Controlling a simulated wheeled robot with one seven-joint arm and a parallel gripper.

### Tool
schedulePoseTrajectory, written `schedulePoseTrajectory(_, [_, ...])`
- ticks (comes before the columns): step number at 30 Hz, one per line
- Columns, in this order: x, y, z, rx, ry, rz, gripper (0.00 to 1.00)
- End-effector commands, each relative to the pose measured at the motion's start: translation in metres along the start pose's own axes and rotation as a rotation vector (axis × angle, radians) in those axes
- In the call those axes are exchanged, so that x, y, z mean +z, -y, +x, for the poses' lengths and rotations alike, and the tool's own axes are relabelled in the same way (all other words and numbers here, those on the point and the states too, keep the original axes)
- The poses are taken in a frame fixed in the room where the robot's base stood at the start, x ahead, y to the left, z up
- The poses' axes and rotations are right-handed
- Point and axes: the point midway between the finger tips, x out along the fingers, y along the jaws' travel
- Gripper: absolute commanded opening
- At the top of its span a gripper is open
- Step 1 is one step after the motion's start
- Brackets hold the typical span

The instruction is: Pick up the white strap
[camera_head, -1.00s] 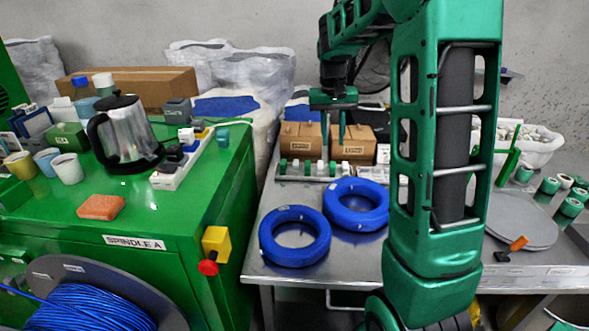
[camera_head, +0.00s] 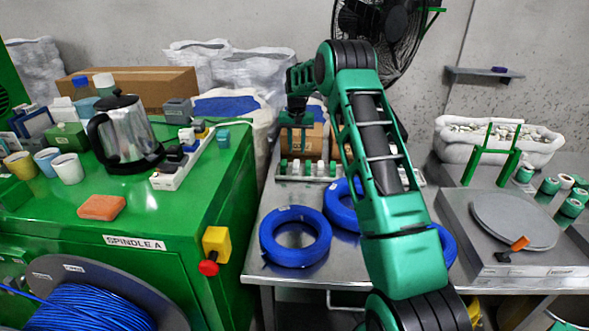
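I cannot make out a white strap for certain in the head view. A low rack (camera_head: 290,178) with several small green and white pieces stands at the back of the metal table, and the pieces are too small to tell apart. My gripper (camera_head: 295,153) points down above the left part of this rack, in front of a cardboard box. Its two fingers look apart, with nothing visible between them.
Two blue cable coils, one at the left (camera_head: 295,237) and one partly behind my arm (camera_head: 340,207), lie on the metal table (camera_head: 335,264). A green cabinet (camera_head: 150,225) stands left. A scale (camera_head: 510,222) and white basket (camera_head: 545,148) are right.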

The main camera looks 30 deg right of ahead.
Motion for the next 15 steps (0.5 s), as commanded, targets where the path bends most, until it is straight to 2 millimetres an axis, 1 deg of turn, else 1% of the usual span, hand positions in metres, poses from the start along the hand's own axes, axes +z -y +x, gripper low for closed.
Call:
schedulePoseTrajectory(1, [0.001,0.0,0.008,0.001,0.002,0.0,0.28])
schedulePoseTrajectory(6, [0.0,0.0,0.033,0.001,0.001,0.0,0.28])
schedulePoseTrajectory(13, [0.001,0.0,0.047,0.001,0.001,0.0,0.28])
schedulePoseTrajectory(15, [0.001,0.001,0.054,0.001,0.001,0.0,0.28])
